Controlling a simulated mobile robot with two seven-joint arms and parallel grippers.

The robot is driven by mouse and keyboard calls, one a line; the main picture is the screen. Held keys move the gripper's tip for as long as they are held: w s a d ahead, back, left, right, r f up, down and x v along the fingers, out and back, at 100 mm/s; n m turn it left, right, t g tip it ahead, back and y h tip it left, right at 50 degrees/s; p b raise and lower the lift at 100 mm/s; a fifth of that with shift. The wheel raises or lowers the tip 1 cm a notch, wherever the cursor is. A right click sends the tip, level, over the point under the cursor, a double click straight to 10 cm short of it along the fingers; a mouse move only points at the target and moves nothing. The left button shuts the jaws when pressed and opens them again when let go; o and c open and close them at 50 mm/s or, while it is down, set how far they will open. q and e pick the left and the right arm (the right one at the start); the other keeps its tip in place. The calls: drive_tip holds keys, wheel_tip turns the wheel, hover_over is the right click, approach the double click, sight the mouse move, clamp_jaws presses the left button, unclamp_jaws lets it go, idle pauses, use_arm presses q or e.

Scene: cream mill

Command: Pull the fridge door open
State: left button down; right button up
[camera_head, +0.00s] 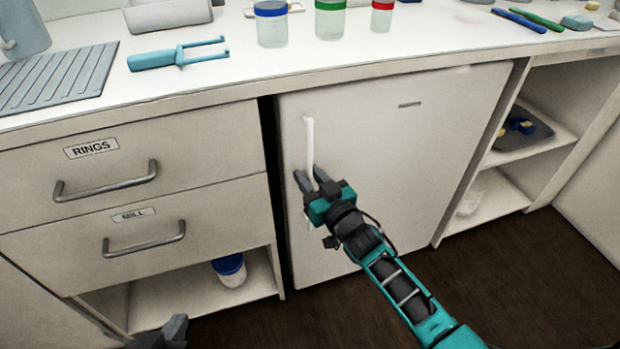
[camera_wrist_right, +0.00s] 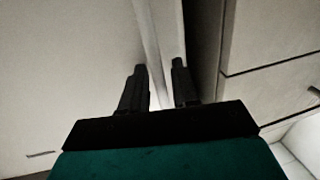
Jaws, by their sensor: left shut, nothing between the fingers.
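The white fridge door (camera_head: 400,150) sits under the counter, between the drawers and the open shelves, and looks closed. Its pale upright handle (camera_head: 309,140) is near the door's left edge; the lower part is hidden by my right gripper. My right gripper (camera_head: 309,181) is at the handle with its fingers apart, one on each side of it. In the right wrist view the handle (camera_wrist_right: 157,45) runs between the two dark fingers (camera_wrist_right: 160,85); contact cannot be told. My left gripper (camera_head: 174,332) is low at the bottom left, shut and empty, away from the fridge.
Two drawers, labelled RINGS (camera_head: 110,186) and MILL (camera_head: 145,239), stand left of the fridge. A blue-lidded jar (camera_head: 231,272) is on the shelf below. Open shelves (camera_head: 535,130) are to the right. Jars stand on the counter (camera_head: 400,50) above. The dark floor (camera_head: 500,265) in front is clear.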

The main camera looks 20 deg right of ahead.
clamp_jaws()
idle(0.5)
